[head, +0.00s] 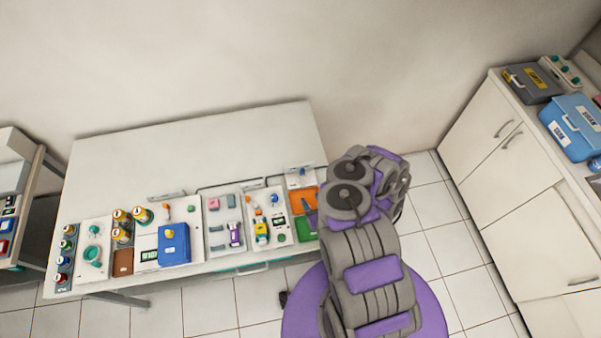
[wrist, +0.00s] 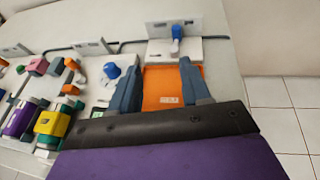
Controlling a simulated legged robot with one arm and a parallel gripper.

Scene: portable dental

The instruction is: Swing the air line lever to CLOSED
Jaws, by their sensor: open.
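A lever with a blue handle (wrist: 176,32) stands on a white mount (wrist: 160,52) at the top of the wrist view, with a dark grey hose running to it from the left. I take this to be the air line lever; its label is too small to read. It also shows as a small blue spot in the head view (head: 302,173). My gripper (wrist: 157,77) is open and empty. Its two grey-blue fingers are over the orange tray (wrist: 163,91), short of the lever and apart from it. In the head view my arm hides most of the gripper.
Left of the fingers, a white panel bears another blue knob (wrist: 112,70). Purple and yellow parts (wrist: 52,122) lie farther left. A blue box (head: 174,245) and several jars stand on the table's left side. The table's back half (head: 200,145) is clear. Cabinets (head: 510,160) stand at right.

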